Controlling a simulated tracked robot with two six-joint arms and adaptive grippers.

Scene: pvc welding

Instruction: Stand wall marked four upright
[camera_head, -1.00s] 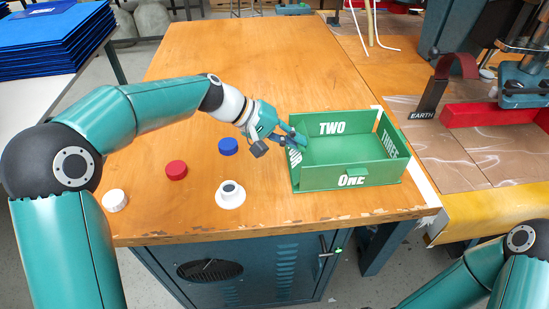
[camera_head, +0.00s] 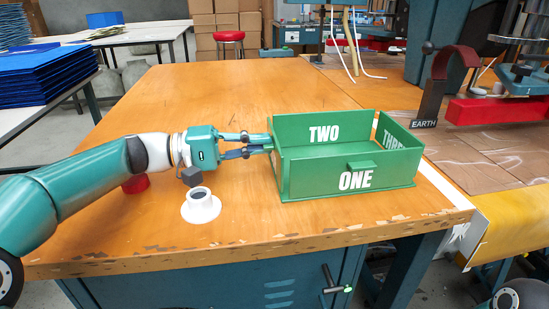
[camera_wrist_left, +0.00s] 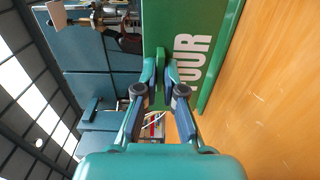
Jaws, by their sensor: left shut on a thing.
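The green wall marked four (camera_head: 277,168) is at the left side of the green box and shows almost edge-on in the head view. It looks about upright there; its lower edge is hard to make out. In the left wrist view the wall (camera_wrist_left: 190,20) shows with white letters reading "OUR". My left gripper (camera_head: 270,144) comes from the left and is shut on a small green tab of this wall, also seen in the wrist view (camera_wrist_left: 160,80). Walls one (camera_head: 330,184), two (camera_head: 300,130) and three (camera_head: 392,126) stand upright. My right gripper is out of view.
A white flanged piece (camera_head: 201,208) stands on the wooden table (camera_head: 220,90) in front of my left gripper. A red cap (camera_head: 135,184) is partly hidden behind my left arm. A curved red piece on a stand marked "EARTH" (camera_head: 424,123) is right of the box.

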